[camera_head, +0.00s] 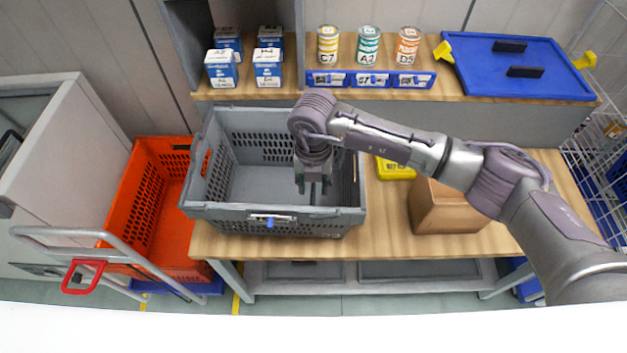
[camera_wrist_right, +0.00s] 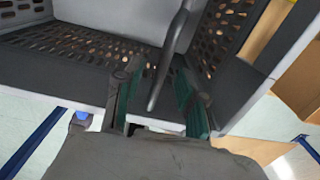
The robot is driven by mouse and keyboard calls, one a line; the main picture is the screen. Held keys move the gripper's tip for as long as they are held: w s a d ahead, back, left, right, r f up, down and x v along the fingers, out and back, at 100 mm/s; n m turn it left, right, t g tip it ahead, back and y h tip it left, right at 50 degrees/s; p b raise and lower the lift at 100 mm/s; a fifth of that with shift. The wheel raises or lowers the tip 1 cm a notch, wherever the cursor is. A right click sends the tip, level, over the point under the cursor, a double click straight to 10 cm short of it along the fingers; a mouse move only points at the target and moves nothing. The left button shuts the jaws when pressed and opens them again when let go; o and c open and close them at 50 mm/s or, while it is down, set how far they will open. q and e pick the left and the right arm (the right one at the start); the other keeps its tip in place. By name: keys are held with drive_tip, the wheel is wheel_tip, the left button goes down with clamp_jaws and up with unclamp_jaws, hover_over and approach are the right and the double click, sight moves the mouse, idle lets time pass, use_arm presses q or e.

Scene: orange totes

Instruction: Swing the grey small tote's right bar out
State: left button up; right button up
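The grey small tote (camera_head: 225,209) stands upright and empty on the wooden table, with perforated walls and a blue-marked label on its front. My right gripper (camera_head: 314,186) points down inside the tote's right half, near the front. In the right wrist view my right gripper (camera_wrist_right: 161,72) is open, its two green-padded fingers apart. A grey bar (camera_wrist_right: 172,48) of the tote runs between the fingers, with gaps visible beside it; no firm grip shows. In the head view the right bar is mostly hidden by my arm and cannot be picked out clearly. My left gripper is out of view.
A brown box (camera_head: 446,208) and a yellow item (camera_head: 394,169) stand right of the tote. An orange tote (camera_head: 176,235) is at left, by a cart rail. A shelf behind holds cans (camera_head: 368,47), blue-white boxes (camera_head: 268,68) and a blue lid (camera_head: 515,75).

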drive_tip(key=c, duration=0.7)
drive_tip(key=shift+o, duration=0.2)
drive_tip(key=shift+a+r+p, duration=0.1)
drive_tip(key=shift+r+p, duration=0.3)
drive_tip(key=shift+r, duration=0.55)
drive_tip(key=shift+d+r+p, duration=0.25)
drive_tip(key=shift+r+p, duration=0.3)
drive_tip(key=shift+r, duration=0.3)
drive_tip(key=shift+d, duration=0.1)
